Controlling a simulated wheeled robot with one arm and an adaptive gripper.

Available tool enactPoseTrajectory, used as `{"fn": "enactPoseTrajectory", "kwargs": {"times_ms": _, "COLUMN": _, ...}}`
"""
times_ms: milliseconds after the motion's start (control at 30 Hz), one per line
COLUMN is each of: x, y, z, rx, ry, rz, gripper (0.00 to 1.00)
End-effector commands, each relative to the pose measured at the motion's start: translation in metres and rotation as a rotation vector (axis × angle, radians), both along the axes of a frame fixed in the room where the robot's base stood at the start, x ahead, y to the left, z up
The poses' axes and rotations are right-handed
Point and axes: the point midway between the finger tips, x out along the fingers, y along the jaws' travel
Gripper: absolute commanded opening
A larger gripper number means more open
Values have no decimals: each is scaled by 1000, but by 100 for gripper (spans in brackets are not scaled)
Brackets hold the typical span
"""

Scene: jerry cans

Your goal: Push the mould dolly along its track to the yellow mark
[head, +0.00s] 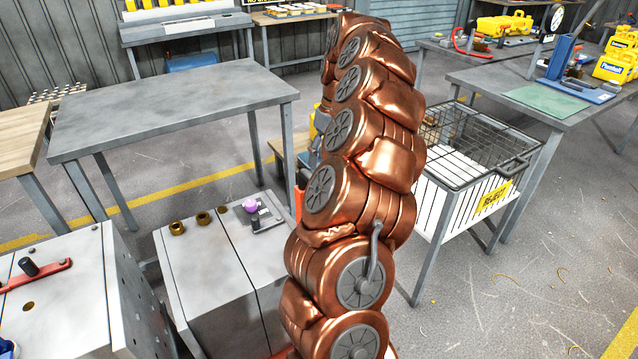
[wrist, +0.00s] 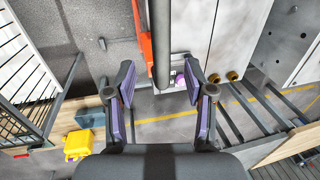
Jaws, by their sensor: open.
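Two pale grey metal mould blocks stand at the lower left in the head view. The right block (head: 200,262) carries brass fittings (head: 177,228) and a small plate with a purple knob (head: 250,206). The left block (head: 60,300) carries a red lever (head: 35,275). I cannot tell which is the dolly; no track or yellow mark on it is clear. In the wrist view my gripper (wrist: 160,84) is open, fingers apart with purple pads. A dark upright bar (wrist: 160,40) and the purple knob (wrist: 181,80) show between and beyond the fingers; contact is unclear. My copper arm hides the gripper in the head view.
A wire basket (head: 475,150) on a white stand marked REJECT is right of my arm. A bare grey table (head: 170,105) stands behind the blocks. An orange post (wrist: 144,35) is beside the dark bar. A yellow floor line (head: 205,180) runs behind; floor at the lower right is open.

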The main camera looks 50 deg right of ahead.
Motion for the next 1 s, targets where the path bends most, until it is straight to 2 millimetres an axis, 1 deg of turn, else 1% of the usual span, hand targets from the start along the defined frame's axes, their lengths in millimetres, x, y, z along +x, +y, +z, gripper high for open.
{"fn": "enactPoseTrajectory", "kwargs": {"times_ms": 167, "x": 0, "y": 5, "z": -16, "rx": 4, "ry": 2, "rz": 2, "gripper": 54}}
{"fn": "enactPoseTrajectory", "kwargs": {"times_ms": 500, "x": 3, "y": 13, "z": -56, "rx": 3, "ry": 4, "rz": 3, "gripper": 54}}
{"fn": "enactPoseTrajectory", "kwargs": {"times_ms": 600, "x": 4, "y": 14, "z": -64, "rx": 4, "ry": 2, "rz": 3, "gripper": 54}}
{"fn": "enactPoseTrajectory", "kwargs": {"times_ms": 767, "x": 5, "y": 15, "z": -69, "rx": 1, "ry": -2, "rz": 2, "gripper": 54}}
{"fn": "enactPoseTrajectory", "kwargs": {"times_ms": 1000, "x": 5, "y": 15, "z": -70, "rx": 1, "ry": -2, "rz": 2, "gripper": 54}}
